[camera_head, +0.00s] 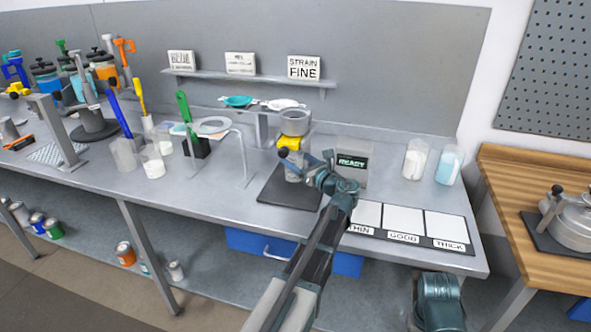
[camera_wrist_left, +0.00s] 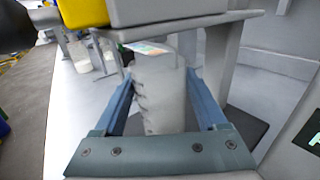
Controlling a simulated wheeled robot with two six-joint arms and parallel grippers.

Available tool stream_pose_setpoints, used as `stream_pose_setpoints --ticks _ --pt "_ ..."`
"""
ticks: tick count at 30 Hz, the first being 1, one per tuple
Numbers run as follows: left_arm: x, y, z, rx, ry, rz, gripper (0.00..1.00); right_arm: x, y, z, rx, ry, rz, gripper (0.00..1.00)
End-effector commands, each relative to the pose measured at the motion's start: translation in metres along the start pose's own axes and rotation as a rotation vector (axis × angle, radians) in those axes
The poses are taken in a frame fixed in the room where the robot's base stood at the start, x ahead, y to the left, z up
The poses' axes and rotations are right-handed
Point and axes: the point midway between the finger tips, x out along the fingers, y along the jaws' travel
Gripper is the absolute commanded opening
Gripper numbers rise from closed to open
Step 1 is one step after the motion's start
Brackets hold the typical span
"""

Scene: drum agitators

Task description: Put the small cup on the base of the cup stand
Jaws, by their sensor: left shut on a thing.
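The small cup (camera_wrist_left: 160,95), translucent with dark marks on its side, stands roughly upright between the two blue fingers of my left gripper (camera_wrist_left: 165,88). In the head view, my left gripper (camera_head: 312,168) reaches in under the upper part of the cup stand, shut on the small cup (camera_head: 292,170). The stand has a dark flat base (camera_head: 285,195) and a grey metal cup (camera_head: 295,122) on top with a yellow part (camera_head: 290,143) below it. The small cup is over the base; whether its bottom touches is hidden.
A small READY display (camera_head: 352,165) stands just right of my gripper. A panel with THIN, GOOD and THICK squares (camera_head: 403,220) lies at the front right. Two filled beakers (camera_head: 415,160) stand behind it. A ring stand (camera_head: 215,128) and beakers are to the left.

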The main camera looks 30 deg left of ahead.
Motion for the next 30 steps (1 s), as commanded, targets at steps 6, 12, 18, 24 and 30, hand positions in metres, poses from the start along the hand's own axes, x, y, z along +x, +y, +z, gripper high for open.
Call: stream_pose_setpoints --ticks 6,12,18,24,30 --pt "0.001 0.0 -0.033 0.0 0.0 0.001 0.22 0.033 -0.003 -0.002 0.0 0.0 0.0 0.5" --pt "0.001 0.0 -0.036 0.0 0.0 0.001 0.22 0.036 -0.003 -0.002 -0.001 0.0 0.0 0.5" --pt "0.001 0.0 -0.036 0.0 0.0 0.001 0.22 0.036 -0.004 -0.002 -0.001 0.0 0.0 0.5" --pt "0.001 0.0 -0.038 0.0 0.0 0.001 0.9 0.038 -0.004 -0.002 -0.001 0.0 0.0 0.5" --pt "0.001 0.0 -0.038 0.0 0.0 0.001 1.0 0.038 -0.004 -0.002 -0.001 0.0 0.0 0.5"
